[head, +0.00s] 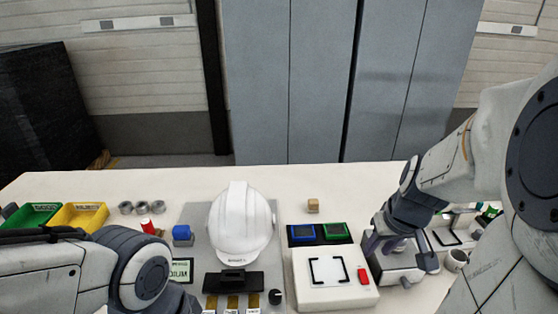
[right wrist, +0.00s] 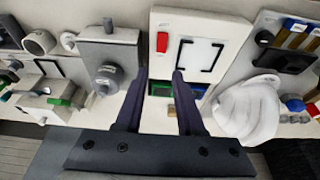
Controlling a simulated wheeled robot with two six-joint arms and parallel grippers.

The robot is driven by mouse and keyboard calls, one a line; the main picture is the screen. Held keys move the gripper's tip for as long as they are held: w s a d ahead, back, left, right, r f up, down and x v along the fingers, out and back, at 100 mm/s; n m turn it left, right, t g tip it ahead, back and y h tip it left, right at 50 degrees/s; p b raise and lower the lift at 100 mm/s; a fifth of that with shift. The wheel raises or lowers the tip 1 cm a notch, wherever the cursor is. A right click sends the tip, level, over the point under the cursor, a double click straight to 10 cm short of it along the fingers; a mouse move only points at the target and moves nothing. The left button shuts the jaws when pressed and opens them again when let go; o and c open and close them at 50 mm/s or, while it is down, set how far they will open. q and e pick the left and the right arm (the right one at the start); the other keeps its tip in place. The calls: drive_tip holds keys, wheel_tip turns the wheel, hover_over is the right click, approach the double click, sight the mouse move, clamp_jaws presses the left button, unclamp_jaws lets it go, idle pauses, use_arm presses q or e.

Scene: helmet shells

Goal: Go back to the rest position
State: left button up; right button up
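A white helmet shell (head: 240,222) stands upright on a grey plate (head: 196,215) in the middle of the table. It also shows at the right in the right wrist view (right wrist: 248,108). My right gripper (head: 384,243) is above the right part of the table, over a grey box-shaped device (head: 398,272). In the right wrist view its two fingers (right wrist: 159,73) are apart with nothing between them. My left arm reaches in from the lower left, and its gripper is out of the picture.
A white panel (head: 308,288) with a red switch, blue (head: 307,233) and green (head: 336,231) pads, and a small wooden block (head: 313,206) lie right of the helmet. Green (head: 42,213) and yellow (head: 84,215) trays stand left. The table's back strip is clear.

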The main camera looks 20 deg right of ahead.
drive_tip(key=a+r+n+g+y+p, duration=0.15)
drive_tip(key=a+n, duration=0.35)
drive_tip(key=a, duration=1)
drive_tip(key=s+a+r+n+g+p, duration=0.1)
drive_tip(key=s+a+r+n+p, duration=0.1)
drive_tip(key=s+a+n, duration=0.3)
drive_tip(key=s+a, duration=0.4)
drive_tip(key=a, duration=0.3)
drive_tip(key=shift+s+a+r+g+p, duration=0.25)
drive_tip(key=shift+s+a+g+p, duration=0.05)
drive_tip(key=shift+s+g+p, duration=0.1)
